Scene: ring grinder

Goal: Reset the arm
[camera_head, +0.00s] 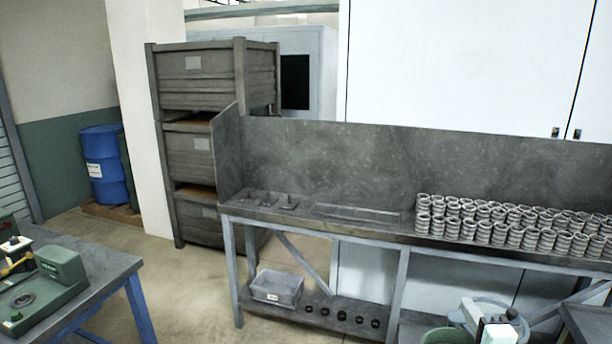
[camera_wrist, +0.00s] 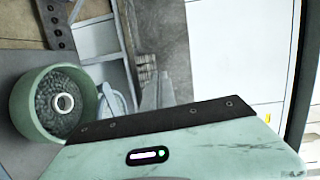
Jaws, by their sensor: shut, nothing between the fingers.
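No fingertips of my gripper can be made out in either view. In the wrist view a pale green body (camera_wrist: 200,150) with a dark bolted strip and a small lit slot fills the bottom; I cannot tell whether it is mine. In the head view a white and teal block (camera_head: 497,332) shows at the bottom edge, cut off, and is also unclear. A green tub (camera_wrist: 22,108) with grey granules and a metal ring (camera_wrist: 65,103) is at the left of the wrist view. The tub's rim shows in the head view (camera_head: 440,336).
A grey metal workbench (camera_head: 350,228) carries many stacked metal rings (camera_head: 510,225) on its right. A grey bin (camera_head: 277,288) sits on its lower shelf. A green machine (camera_head: 60,265) stands on the left table. Stacked crates (camera_head: 203,78) and a blue barrel (camera_head: 102,165) are behind. Floor between tables is clear.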

